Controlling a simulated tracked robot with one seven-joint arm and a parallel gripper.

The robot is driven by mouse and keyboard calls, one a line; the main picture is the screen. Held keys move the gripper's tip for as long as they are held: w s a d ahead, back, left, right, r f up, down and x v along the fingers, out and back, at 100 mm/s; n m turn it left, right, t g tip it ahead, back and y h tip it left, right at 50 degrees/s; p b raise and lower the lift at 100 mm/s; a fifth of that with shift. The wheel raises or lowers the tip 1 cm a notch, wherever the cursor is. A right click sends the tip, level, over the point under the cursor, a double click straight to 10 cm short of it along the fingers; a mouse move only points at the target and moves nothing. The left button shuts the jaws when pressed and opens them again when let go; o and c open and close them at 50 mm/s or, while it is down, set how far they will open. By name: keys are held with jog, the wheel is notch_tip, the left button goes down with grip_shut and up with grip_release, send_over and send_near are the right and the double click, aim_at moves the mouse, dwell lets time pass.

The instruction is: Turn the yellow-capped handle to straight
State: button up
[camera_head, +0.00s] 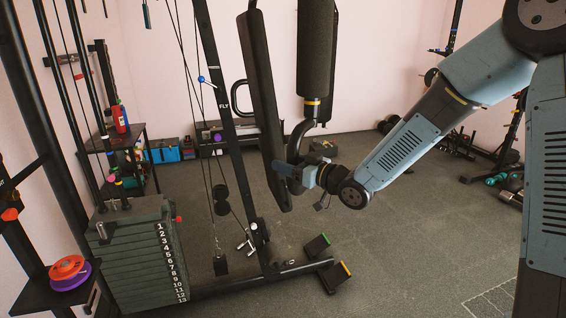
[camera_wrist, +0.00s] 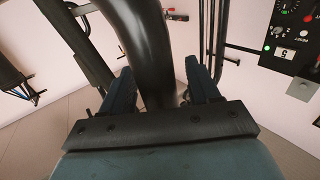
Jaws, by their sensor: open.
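The handle with a yellow-orange band is a thick black padded cylinder (camera_head: 316,55) hanging upright in the upper middle of the head view. Below the band, a black curved tube (camera_head: 298,137) bends down and left toward a long dark pad. My gripper (camera_head: 281,170) is at the lower end of this tube, beside the pad. In the wrist view, a thick black curved tube (camera_wrist: 148,45) passes between the two fingers of my gripper (camera_wrist: 158,70). The fingers are open, one on each side of it. Contact cannot be told, and the tube's lower part is hidden behind the gripper.
A numbered weight stack (camera_head: 135,262) stands at the lower left by a shelf with orange and purple discs (camera_head: 68,268). A black upright (camera_head: 227,110) with cables stands left of my gripper. Two foot plates (camera_head: 335,276) are below. Floor at right centre is mostly clear.

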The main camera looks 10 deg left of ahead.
jog(key=shift+w+a, duration=0.15)
jog(key=shift+a, duration=0.25)
